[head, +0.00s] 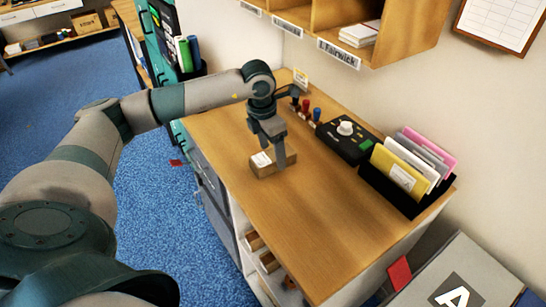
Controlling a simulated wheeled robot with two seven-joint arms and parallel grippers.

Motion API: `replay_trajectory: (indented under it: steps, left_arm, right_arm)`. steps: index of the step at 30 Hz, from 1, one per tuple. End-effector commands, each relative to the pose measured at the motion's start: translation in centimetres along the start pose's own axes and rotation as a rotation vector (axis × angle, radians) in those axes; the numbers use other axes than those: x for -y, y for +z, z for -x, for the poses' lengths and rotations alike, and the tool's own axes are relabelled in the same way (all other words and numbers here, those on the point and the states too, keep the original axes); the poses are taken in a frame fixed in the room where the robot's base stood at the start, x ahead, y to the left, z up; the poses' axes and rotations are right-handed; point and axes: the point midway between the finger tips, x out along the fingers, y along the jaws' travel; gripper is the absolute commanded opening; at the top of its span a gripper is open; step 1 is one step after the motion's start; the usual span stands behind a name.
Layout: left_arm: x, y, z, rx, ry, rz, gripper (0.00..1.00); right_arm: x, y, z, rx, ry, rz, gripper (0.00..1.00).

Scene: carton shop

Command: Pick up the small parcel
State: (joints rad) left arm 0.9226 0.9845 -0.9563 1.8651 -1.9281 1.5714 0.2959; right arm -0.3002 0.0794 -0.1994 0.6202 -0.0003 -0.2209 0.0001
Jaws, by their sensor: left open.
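The small parcel (266,168), a brown box with a white label on top, lies on the wooden counter (308,215). My left gripper (283,158) points down right at the parcel, with its fingers open. One finger reaches down by the parcel's right end; the other finger is hard to make out. I cannot tell whether it touches the parcel. My right gripper is not in the picture.
A black device with a white knob (345,128) and a black file holder (393,190) with coloured folders stand along the wall. Stamps (305,106) stand behind the gripper. Wooden pigeonholes (385,28) hang above. The counter's front half is clear.

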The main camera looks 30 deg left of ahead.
Motion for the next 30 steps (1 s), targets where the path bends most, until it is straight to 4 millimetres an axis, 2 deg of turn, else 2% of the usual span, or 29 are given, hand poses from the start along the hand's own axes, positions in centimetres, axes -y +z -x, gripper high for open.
replay_trajectory:
  steps: [1,6,9,22,23,29,30]
  left_arm:
    - [-0.1,0.0,-0.3,-0.004,-0.001,0.002,0.67]
    - [-0.1,0.1,-2.3,-0.001,0.0,0.0,0.67]
    - [-0.1,0.0,-2.8,0.0,0.0,-0.001,0.67]
    - [-0.1,0.0,-2.8,0.0,0.001,0.0,0.67]
    - [-0.1,0.0,-2.8,0.0,0.001,0.0,0.65]
    - [-0.1,0.0,-2.8,0.0,0.001,0.0,0.17]
    - [-0.1,0.1,-2.8,0.001,0.001,0.0,0.17]
  right_arm:
    - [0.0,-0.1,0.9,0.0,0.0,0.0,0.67]
    - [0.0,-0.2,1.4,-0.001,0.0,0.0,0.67]
    - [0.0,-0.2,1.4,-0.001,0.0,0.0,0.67]
    - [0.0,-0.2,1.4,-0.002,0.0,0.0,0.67]
    - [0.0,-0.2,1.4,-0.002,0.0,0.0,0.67]
    - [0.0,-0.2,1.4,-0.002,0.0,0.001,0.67]
    - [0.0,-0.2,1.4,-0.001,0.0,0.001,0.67]
